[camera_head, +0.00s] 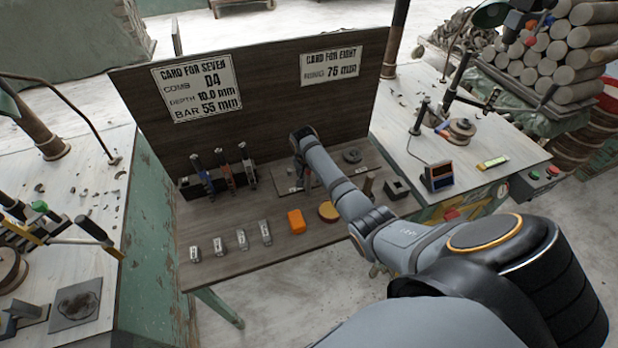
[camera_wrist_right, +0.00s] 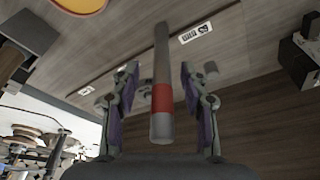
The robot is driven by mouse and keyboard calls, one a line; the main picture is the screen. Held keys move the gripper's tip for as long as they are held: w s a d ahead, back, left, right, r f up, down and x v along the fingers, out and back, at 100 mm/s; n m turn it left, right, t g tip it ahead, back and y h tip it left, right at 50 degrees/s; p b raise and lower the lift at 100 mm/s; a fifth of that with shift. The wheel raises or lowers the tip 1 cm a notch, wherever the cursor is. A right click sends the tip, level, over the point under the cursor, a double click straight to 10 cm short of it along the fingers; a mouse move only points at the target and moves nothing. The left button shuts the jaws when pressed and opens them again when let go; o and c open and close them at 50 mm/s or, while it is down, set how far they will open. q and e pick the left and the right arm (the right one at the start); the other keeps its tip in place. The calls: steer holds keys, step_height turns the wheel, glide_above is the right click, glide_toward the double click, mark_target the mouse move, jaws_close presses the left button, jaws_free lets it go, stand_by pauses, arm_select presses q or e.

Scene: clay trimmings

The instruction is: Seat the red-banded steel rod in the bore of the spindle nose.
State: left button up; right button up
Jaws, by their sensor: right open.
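My right gripper (camera_head: 305,183) reaches down at the middle of the dark wooden bench, partly hidden behind my own arm in the head view. In the right wrist view its two fingers (camera_wrist_right: 160,100) are apart, one on each side of the red-banded steel rod (camera_wrist_right: 162,124). Gaps show between the rod and both fingers. My left gripper is not in view.
Several clamp-like tools (camera_head: 226,170) stand in a rack left of the gripper. A dark block (camera_head: 397,188) stands right. A signed back panel (camera_head: 255,110) rises behind.

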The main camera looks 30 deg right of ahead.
steer(key=shift+w+f, duration=0.1)
steer(key=shift+f, duration=0.6)
steer(key=shift+c, duration=1.1)
steer(key=c, duration=0.7)
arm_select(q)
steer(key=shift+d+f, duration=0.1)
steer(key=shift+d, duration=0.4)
arm_select(e)
jaws_close()
steer(key=shift+w+r, duration=0.1)
steer(key=shift+r, duration=0.05)
